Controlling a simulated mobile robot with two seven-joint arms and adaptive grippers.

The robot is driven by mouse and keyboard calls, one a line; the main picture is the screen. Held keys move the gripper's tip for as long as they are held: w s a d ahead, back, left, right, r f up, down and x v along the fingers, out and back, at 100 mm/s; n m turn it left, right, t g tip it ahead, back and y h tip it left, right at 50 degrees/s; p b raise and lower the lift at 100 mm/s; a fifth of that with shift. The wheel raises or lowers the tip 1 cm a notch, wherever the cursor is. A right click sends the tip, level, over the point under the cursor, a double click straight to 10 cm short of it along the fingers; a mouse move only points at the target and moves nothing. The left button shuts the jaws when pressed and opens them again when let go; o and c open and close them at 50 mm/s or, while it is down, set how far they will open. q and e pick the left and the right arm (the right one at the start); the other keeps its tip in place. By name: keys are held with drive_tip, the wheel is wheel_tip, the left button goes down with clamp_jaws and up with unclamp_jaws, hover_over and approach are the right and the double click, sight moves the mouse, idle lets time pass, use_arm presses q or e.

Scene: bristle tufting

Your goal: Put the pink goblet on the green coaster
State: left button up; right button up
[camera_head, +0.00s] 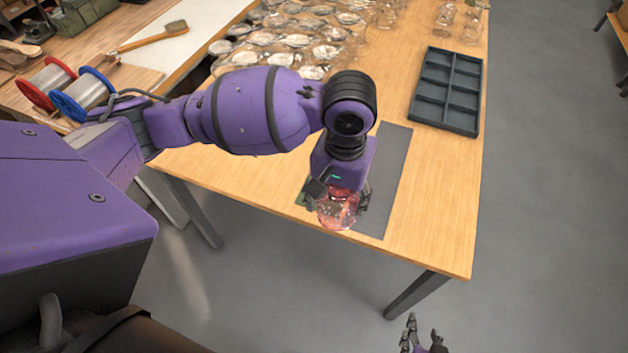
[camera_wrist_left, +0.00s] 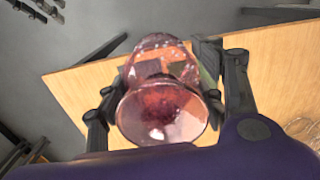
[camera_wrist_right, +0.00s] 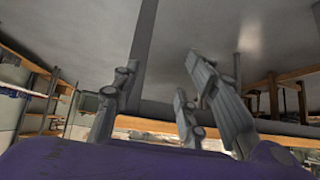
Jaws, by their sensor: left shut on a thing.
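The pink goblet (camera_head: 338,214) is clear pink glass. My left gripper (camera_head: 337,198) is shut on it near the front edge of the wooden table. In the left wrist view the goblet (camera_wrist_left: 160,112) sits between the fingers, its round opening toward the camera. A sliver of green, seemingly the green coaster (camera_head: 301,198), shows beside the left gripper, mostly hidden by it. Whether the goblet touches the coaster or the table, I cannot tell. My right gripper (camera_head: 424,336) is at the bottom of the head view, open and empty, off the table.
A dark grey mat (camera_head: 392,190) lies under and right of the left gripper. A dark compartment tray (camera_head: 479,108) stands at the back right. Many clear glass pieces (camera_head: 290,40) cover the back of the table. Wire spools (camera_head: 84,94) and a brush (camera_head: 150,38) lie at the left.

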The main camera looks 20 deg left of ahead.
use_arm(q)
drive_tip(key=shift+w+d+r, duration=0.1)
drive_tip(key=shift+d+r, duration=0.45)
drive_tip(key=shift+w+r, duration=0.1)
drive_tip(key=w+a+f+b, duration=0.1)
drive_tip(key=w+a+f, duration=0.1)
drive_tip(key=w+f, duration=0.1)
drive_tip(key=w+a+f, duration=0.2)
drive_tip(key=w+f, duration=0.2)
drive_tip(key=f, duration=0.1)
drive_tip(key=w+a+f+b, duration=0.1)
drive_tip(key=w+a+f, duration=0.2)
drive_tip(key=w+f, duration=0.1)
drive_tip(key=shift+w+a+b, duration=0.1)
drive_tip(key=shift+b, duration=0.2)
drive_tip(key=shift+f, duration=0.3)
drive_tip(key=shift+r, duration=0.1)
use_arm(e)
drive_tip(key=f, duration=0.1)
drive_tip(key=s+d+f, duration=0.1)
drive_tip(key=shift+s+f, duration=0.15)
drive_tip(key=shift+f, duration=0.15)
